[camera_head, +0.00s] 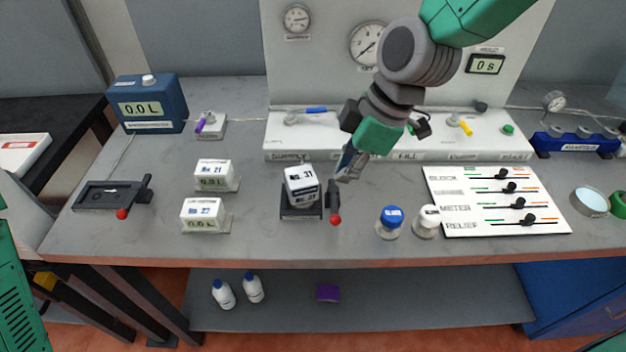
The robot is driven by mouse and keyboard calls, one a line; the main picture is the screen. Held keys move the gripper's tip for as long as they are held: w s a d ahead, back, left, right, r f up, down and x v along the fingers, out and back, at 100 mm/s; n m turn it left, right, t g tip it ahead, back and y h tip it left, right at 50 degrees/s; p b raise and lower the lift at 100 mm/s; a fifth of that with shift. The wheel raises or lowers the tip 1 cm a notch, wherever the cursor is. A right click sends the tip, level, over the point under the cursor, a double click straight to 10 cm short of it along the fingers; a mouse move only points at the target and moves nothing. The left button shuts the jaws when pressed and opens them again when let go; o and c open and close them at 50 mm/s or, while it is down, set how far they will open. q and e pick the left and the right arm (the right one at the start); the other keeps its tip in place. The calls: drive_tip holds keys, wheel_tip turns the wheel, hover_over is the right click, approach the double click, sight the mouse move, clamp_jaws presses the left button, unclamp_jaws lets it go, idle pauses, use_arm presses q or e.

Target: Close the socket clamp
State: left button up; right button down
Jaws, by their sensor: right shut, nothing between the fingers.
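The socket (301,213) is a dark base on the middle of the bench, with a white-and-black block marked 31 (301,182) seated in it. Its clamp lever (334,198) is a dark upright bar at the socket's right side, with a red knob (336,220) at its front end. My right gripper (346,167) reaches down from the top right, shut and empty. Its fingertips are just behind and above the lever's far end; I cannot tell whether they touch it. My left gripper is not in view.
A second dark plate (100,196) with a red-knobbed lever lies at the left. Two small meter blocks (213,176) (203,214) stand left of the socket. Blue (391,220) and white (428,219) knobs and a slider panel (495,201) are to the right. A gauge panel (330,55) stands behind.

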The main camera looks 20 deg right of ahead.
sight(334, 200)
drive_tip(key=x, duration=0.8)
drive_tip(key=shift+f, duration=0.25)
drive_tip(key=shift+a+f, duration=0.1)
drive_tip(key=shift+f, duration=0.5)
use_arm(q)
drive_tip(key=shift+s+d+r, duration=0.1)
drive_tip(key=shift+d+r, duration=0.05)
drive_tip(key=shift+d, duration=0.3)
use_arm(e)
drive_tip(key=shift+d, duration=0.3)
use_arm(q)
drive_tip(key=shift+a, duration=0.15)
use_arm(e)
drive_tip(key=shift+a, duration=0.2)
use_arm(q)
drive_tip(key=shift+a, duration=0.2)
use_arm(e)
drive_tip(key=shift+r+n, duration=0.1)
drive_tip(key=shift+n, duration=0.2)
